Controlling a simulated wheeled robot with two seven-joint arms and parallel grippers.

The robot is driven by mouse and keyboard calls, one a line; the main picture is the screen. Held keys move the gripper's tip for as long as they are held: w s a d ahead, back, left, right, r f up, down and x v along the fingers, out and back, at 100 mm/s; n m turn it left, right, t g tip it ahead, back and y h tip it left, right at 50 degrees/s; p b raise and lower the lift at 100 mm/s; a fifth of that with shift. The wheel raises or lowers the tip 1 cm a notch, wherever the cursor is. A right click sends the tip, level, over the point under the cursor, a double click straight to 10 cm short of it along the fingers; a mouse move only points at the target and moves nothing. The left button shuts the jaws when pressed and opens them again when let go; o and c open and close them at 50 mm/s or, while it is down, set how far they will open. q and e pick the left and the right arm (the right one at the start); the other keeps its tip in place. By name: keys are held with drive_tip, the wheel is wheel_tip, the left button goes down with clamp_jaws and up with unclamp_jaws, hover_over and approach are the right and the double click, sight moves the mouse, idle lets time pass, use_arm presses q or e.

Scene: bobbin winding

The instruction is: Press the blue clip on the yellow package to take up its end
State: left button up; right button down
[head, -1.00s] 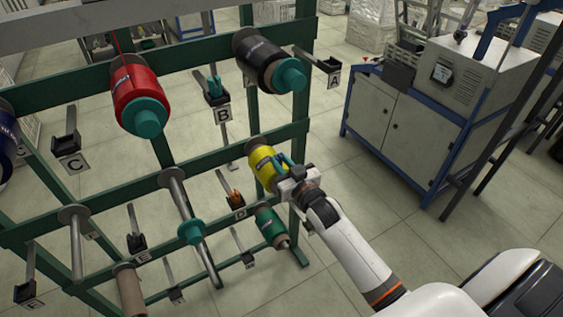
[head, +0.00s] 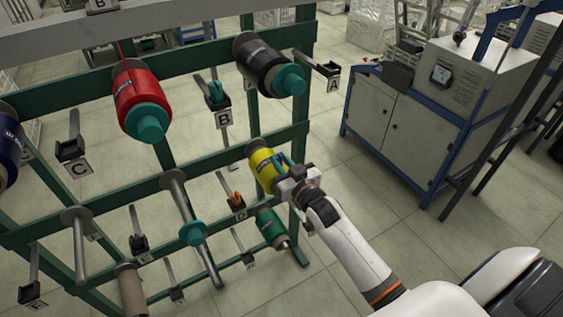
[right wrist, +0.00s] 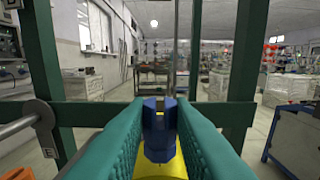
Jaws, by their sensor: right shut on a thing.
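The yellow package (head: 263,173) sits on a peg of the green rack, below the black package. The blue clip (right wrist: 158,140) stands between the teal fingers in the right wrist view, above the yellow surface. My right gripper (head: 284,163) is at the near right side of the yellow package, its fingers closed around the clip (right wrist: 159,112). The clip is too small to make out in the head view. The yarn end cannot be made out. My left gripper is not in view.
A red package (head: 140,95) and a black package (head: 262,60) hang above on the rack (head: 215,150). A green package (head: 270,226) sits just below the yellow one. Lettered holders stick out between the pegs. A grey cabinet (head: 390,120) stands to the right, with open floor between.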

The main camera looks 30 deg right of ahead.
wheel_tip(320, 180, up, 4)
drive_tip(key=p, duration=0.3)
drive_tip(key=shift+r+p, duration=0.25)
drive_tip(key=shift+p, duration=0.05)
